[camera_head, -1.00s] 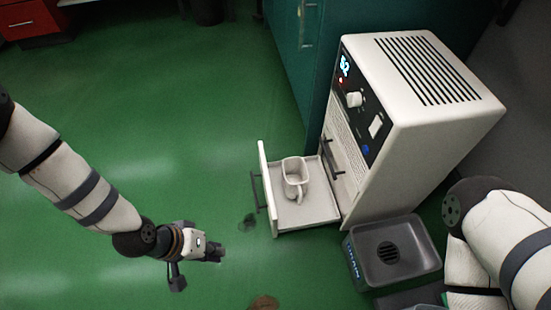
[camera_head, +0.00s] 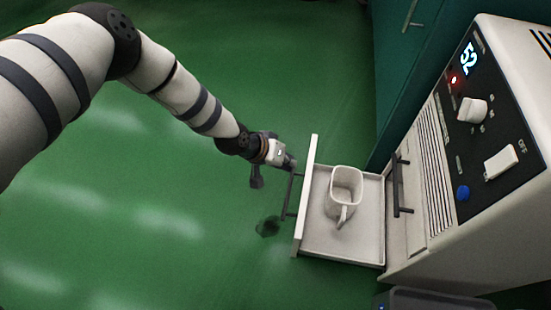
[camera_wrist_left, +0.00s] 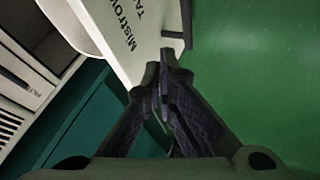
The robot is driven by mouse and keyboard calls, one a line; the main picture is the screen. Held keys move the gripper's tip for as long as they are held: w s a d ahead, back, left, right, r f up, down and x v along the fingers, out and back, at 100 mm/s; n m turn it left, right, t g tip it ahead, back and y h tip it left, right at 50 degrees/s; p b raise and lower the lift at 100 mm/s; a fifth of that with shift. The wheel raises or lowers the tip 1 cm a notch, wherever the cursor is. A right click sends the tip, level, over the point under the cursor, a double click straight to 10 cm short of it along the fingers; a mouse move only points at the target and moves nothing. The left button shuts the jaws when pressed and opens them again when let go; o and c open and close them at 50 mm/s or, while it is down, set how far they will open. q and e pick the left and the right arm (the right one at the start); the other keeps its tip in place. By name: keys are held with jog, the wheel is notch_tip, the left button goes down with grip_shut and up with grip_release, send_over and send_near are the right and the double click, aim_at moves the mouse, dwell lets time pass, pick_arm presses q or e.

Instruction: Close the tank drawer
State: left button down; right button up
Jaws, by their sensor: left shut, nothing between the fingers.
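The tank drawer (camera_head: 360,238) is pulled out of the white machine and stands open, with a white jug-like container (camera_head: 345,190) inside. Its white front panel (camera_head: 305,205) carries a dark bar handle (camera_head: 289,195) on the outer side. My left gripper (camera_head: 291,163) is shut and empty, close to the far end of the handle and the front panel. In the left wrist view the shut fingers (camera_wrist_left: 162,75) are by the panel's lettered face (camera_wrist_left: 125,30), with part of the handle (camera_wrist_left: 186,25) beside them. Whether they touch is unclear. My right gripper is out of view.
The white machine (camera_head: 490,150) has a lit display, a knob and switches, and a second handle (camera_head: 398,185) above the drawer. A teal cabinet (camera_head: 405,75) stands behind. A dark drain tray (camera_head: 430,300) lies at the bottom edge. Green floor left of the drawer is clear.

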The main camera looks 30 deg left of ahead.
pick_arm(q)
jog(key=shift+w+d+r, duration=0.1)
jog(key=shift+w+d, duration=0.05)
jog(key=shift+d, duration=0.3)
jog(key=shift+w+d+r, duration=0.1)
jog(key=shift+w+d, duration=0.05)
jog(key=shift+d, duration=0.3)
